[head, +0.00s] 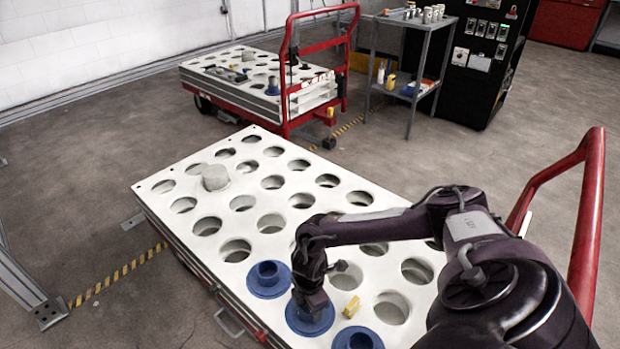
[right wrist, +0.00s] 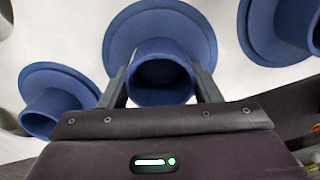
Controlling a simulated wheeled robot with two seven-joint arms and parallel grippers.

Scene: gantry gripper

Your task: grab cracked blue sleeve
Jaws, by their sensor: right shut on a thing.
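Three blue flanged sleeves sit along the near edge of the white perforated table. My right gripper (head: 311,303) comes down on the middle sleeve (head: 305,322). In the right wrist view its two fingers stand on either side of the collar of that sleeve (right wrist: 158,40), shut on it. Another sleeve (head: 268,279) sits to the left, and a third (head: 357,338) to the right, partly cut off by the frame. They also show in the right wrist view at left (right wrist: 58,85) and right (right wrist: 285,30). I cannot make out a crack on any sleeve. My left gripper is not in view.
The white table (head: 160,215) has rows of round holes. Small yellow pieces (head: 351,307) lie near the gripper, and a grey cylinder (head: 215,177) stands further back. A red handle (head: 585,220) rises at right. A second cart (head: 240,85) stands behind.

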